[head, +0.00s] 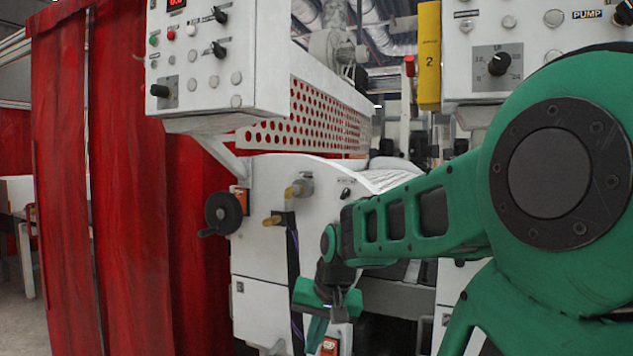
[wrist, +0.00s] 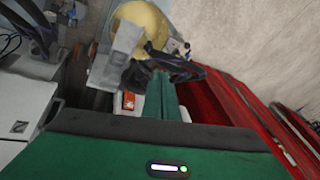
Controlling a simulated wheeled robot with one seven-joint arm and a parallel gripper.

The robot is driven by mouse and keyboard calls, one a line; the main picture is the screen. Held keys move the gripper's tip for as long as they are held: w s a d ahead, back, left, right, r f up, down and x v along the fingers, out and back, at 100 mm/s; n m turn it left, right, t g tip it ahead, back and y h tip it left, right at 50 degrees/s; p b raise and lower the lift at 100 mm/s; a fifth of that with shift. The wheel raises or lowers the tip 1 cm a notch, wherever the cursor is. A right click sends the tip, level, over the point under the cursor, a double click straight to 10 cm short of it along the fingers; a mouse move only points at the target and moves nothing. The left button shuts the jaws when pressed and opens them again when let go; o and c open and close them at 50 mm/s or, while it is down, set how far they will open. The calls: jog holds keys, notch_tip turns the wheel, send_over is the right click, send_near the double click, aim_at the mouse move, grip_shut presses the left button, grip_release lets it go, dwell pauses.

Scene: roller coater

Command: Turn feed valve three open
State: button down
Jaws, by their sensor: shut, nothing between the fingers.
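No readable label shows which fitting, if either, is feed valve three. My green gripper (head: 316,334) is in front of the machine, below and slightly right of these fittings, with its fingers pointing down. In the wrist view my gripper (wrist: 161,92) has its green fingers together with nothing between them. A blurred yellow rounded thing (wrist: 143,30) lies beyond the fingertips; I cannot tell what it is.
A black handwheel (head: 223,213) is left of the fittings. An orange-red switch (head: 330,346) sits low near my gripper and a dark hose (head: 294,250) hangs behind it. Control boxes (head: 215,60) overhang above. Red curtains (head: 110,180) close off the left side.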

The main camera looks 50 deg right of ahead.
aim_at(308, 177)
jog(key=w+d+r+m+t+h, duration=0.2)
jog(key=w+d+r+m+t, duration=0.35)
jog(key=w+d+r, duration=0.75)
jog(key=s+d+r+m+t+h, duration=0.15)
jog(key=d+r+m+t, duration=0.5)
jog(key=d+r, duration=1.05)
jog(key=shift+n+t, duration=0.7)
jog(key=w, duration=0.3)
jog(key=w+r, duration=0.1)
jog(key=w, duration=0.2)
jog(key=w+r, duration=0.1)
jog(key=w, duration=0.2)
jog(key=shift+w+d, duration=0.2)
jog(key=shift+w, duration=0.05)
jog(key=shift+w+a+r, duration=0.1)
jog(key=shift+w+a, duration=0.15)
jog(key=shift+a, duration=0.35)
jog(key=shift+w+a+f, duration=0.1)
jog(key=shift+w+a, duration=0.15)
jog(key=shift+a, duration=0.35)
jog(key=shift+w+a+r, duration=0.1)
jog(key=shift+w+a, duration=0.15)
jog(key=shift+a, duration=0.35)
jog(key=shift+s, duration=0.1)
